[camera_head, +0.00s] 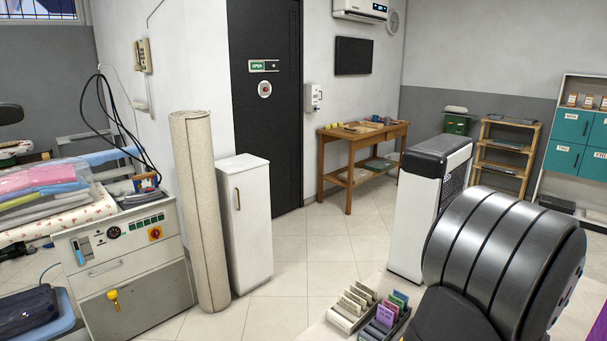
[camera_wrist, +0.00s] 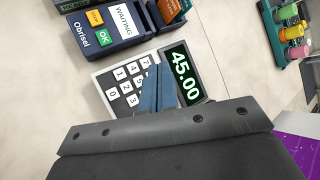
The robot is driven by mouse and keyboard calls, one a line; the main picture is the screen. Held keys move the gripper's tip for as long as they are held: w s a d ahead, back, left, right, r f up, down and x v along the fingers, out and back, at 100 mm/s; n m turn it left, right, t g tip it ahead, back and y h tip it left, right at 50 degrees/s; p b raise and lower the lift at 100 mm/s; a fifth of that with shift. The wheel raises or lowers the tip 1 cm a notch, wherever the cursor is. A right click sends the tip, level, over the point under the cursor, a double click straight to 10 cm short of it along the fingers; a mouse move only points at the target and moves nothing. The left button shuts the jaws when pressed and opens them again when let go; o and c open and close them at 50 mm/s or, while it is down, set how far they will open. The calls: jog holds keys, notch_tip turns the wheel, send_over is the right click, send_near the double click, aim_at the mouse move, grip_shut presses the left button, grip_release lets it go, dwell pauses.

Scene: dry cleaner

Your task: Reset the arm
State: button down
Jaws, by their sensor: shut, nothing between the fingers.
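In the wrist view, my gripper (camera_wrist: 156,88) shows as two narrow blue-grey fingers shut together, with nothing between them. The fingers appear in front of a keypad device (camera_wrist: 125,85) with white number keys and a green display (camera_wrist: 186,75) reading 45.00. They cover part of its keys; I cannot tell whether they touch it. In the head view, a large dark ribbed part of my arm fills the lower right, and my gripper does not show there.
In the wrist view, a card terminal (camera_wrist: 98,32) reading "WAITING" lies beyond the keypad, and a rack of colored spools (camera_wrist: 290,32) stands upper right. In the head view, trays of tags (camera_head: 352,307) sit at the bottom. A rolled carpet (camera_head: 199,210) stands left.

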notch_tip(320, 180, down, 3)
jog(key=shift+d+r, duration=0.1)
jog(key=shift+r, duration=0.1)
jog(key=shift+s+a, duration=0.1)
jog(key=shift+a, duration=0.1)
jog(key=shift+d+f, duration=0.1)
jog(key=shift+f, duration=0.65)
jog(key=w+a+r+n+g+h, duration=0.1)
jog(key=w+a+r+n+g, duration=0.25)
jog(key=r+n, duration=0.65)
jog(key=w+a+r+n+g+h, duration=0.15)
jog(key=w+a+r+n, duration=0.35)
jog(key=r+n, duration=0.5)
jog(key=w+d+f+m+g, duration=0.1)
jog(key=w+d+f, duration=0.15)
jog(key=f, duration=0.35)
jog(key=v, duration=0.8)
jog(key=shift+a+r+m, duration=0.3)
jog(key=shift+a, duration=0.2)
